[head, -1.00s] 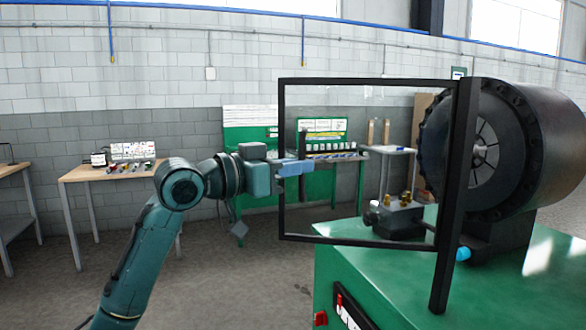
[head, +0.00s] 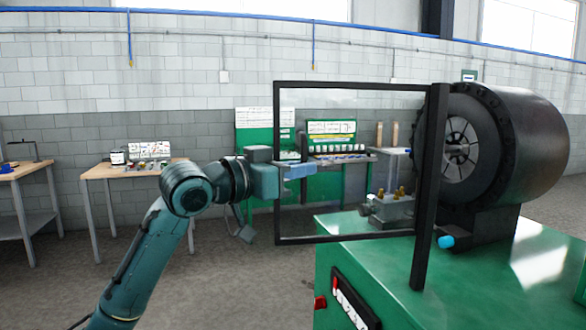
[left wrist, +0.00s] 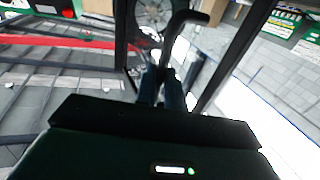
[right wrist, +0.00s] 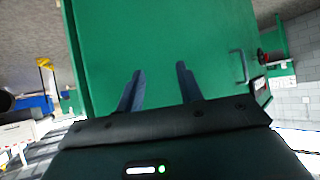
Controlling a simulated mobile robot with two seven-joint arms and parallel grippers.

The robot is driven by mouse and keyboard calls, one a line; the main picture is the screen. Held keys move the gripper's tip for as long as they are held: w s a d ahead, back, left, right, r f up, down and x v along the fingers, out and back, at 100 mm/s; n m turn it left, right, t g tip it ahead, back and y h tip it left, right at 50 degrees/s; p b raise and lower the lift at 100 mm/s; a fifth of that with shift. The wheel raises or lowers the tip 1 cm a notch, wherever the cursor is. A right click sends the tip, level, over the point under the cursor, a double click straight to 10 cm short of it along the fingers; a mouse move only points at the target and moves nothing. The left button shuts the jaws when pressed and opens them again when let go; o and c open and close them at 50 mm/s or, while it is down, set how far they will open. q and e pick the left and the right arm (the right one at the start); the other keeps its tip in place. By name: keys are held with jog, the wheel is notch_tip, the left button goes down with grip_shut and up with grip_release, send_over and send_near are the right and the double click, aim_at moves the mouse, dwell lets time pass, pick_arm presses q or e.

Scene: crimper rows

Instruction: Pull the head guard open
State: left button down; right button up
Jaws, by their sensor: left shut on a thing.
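The head guard (head: 277,200) is a black-framed clear panel. It stands swung out to the left from a black post (head: 430,200) in front of the crimper head (head: 465,150), whose round face shows. My left gripper (head: 300,171) is at the guard's left edge. In the left wrist view, my left gripper (left wrist: 166,82) is shut on a dark bent handle (left wrist: 180,28). My right gripper (right wrist: 160,85) shows only in the right wrist view, with its fingers apart and nothing between them, facing a green surface.
The green machine base (head: 400,265) fills the lower right, with a red knob (head: 320,302) on its side. A brass-topped fitting block (head: 390,208) sits on it behind the panel. Wooden workbenches (head: 110,171) stand at the left back. The floor at the left is clear.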

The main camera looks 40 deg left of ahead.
pick_arm(q)
jog(key=shift+d+r, duration=0.1)
jog(key=shift+d, duration=0.15)
pick_arm(e)
jog(key=shift+r, duration=0.1)
jog(key=shift+w+r, duration=0.15)
jog(key=shift+w, duration=0.15)
